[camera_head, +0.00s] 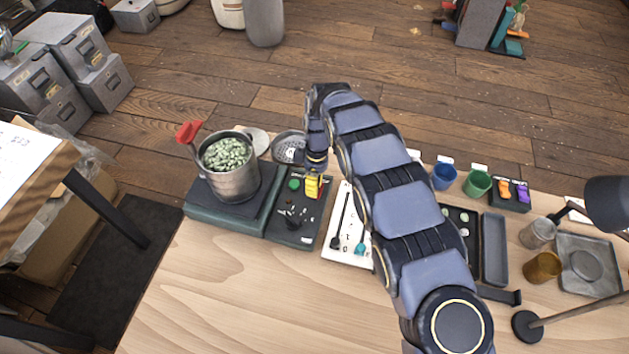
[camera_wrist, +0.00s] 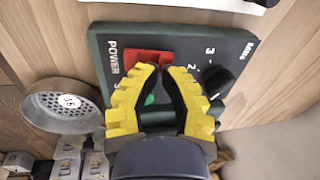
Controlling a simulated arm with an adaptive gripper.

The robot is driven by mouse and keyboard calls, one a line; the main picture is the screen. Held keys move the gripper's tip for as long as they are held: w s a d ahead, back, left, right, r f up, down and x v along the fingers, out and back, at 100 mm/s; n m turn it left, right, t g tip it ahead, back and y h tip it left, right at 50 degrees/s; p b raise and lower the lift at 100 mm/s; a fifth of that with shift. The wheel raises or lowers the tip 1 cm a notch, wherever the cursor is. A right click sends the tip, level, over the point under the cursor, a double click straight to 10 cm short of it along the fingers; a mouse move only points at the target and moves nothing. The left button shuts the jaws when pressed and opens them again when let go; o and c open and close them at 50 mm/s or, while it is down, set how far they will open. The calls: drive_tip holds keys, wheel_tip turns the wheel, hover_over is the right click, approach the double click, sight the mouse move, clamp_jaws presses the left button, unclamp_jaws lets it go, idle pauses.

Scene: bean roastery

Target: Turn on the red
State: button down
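The red power switch (camera_wrist: 146,62) sits beside the word POWER on a dark green control panel (camera_wrist: 220,40) in the wrist view. A green round button (camera_wrist: 149,99) shows between my fingers, and a black knob (camera_wrist: 216,78) is at the right. My gripper (camera_wrist: 162,68) has yellow fingers with tips almost together and nothing held between them. In the head view my gripper (camera_head: 313,196) is over the upper right of the panel (camera_head: 284,232), hiding the switch.
A pot of green beans (camera_head: 232,184) with a red handle stands left of the panel. A white board (camera_head: 345,252) with utensils lies right of it. A round strainer (camera_head: 287,146) lies behind. The front of the table is clear.

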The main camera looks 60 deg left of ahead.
drive_tip(key=shift+s+f+t+y, duration=0.25)
drive_tip(key=shift+f+t+y, duration=0.1)
drive_tip(key=shift+t+y, duration=0.15)
drive_tip(key=shift+w, duration=0.1)
drive_tip(key=shift+w+a+r, duration=0.15)
drive_tip(key=shift+w+a, duration=0.35)
drive_tip(key=shift+a, duration=0.05)
wheel_tip(320, 180, up, 14)
drive_tip(key=w+a, duration=0.1)
drive_tip(key=shift+w+a, duration=0.35)
